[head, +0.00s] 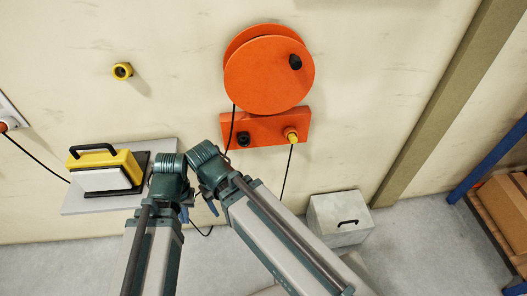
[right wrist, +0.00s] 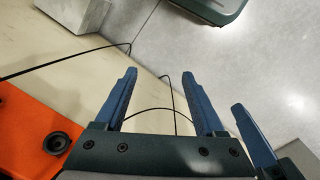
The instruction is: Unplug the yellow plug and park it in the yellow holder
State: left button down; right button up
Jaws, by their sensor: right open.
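The yellow plug (head: 291,135) sits in the right side of the orange panel under the round orange reel (head: 268,75). Its black cable hangs down. The yellow holder (head: 122,71) is a short ring on the wall at upper left, with a dark opening and nothing in it.
A black socket (head: 243,139) is at the panel's left. The yellow-and-white box (head: 105,170) with a black handle stands on a grey shelf (head: 80,205). A pale box (head: 340,218) is on the floor. Thin cables hang near my grippers. The wall between holder and reel is clear.

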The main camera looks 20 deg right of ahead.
notch_tip(320, 180, down, 12)
jog(key=w+d+m+b, duration=0.1)
jog(key=w+d+b, duration=0.1)
jog(key=b, duration=0.7)
jog(key=n+t+h+b, duration=0.1)
jog(key=h+b, duration=0.1)
jog(key=h, duration=1.2)
send_near(289, 139)
pick_arm(q)
notch_tip(289, 139, down, 18)
jog(key=b, duration=0.3)
jog(key=shift+r+b, duration=0.25)
jog(key=shift+b, duration=0.15)
pick_arm(e)
jog(key=x, duration=0.9)
jog(key=shift+s+d, duration=0.1)
jog(key=shift+d, duration=0.3)
pick_arm(q)
jog(key=shift+a, duration=0.1)
pick_arm(e)
grip_shut()
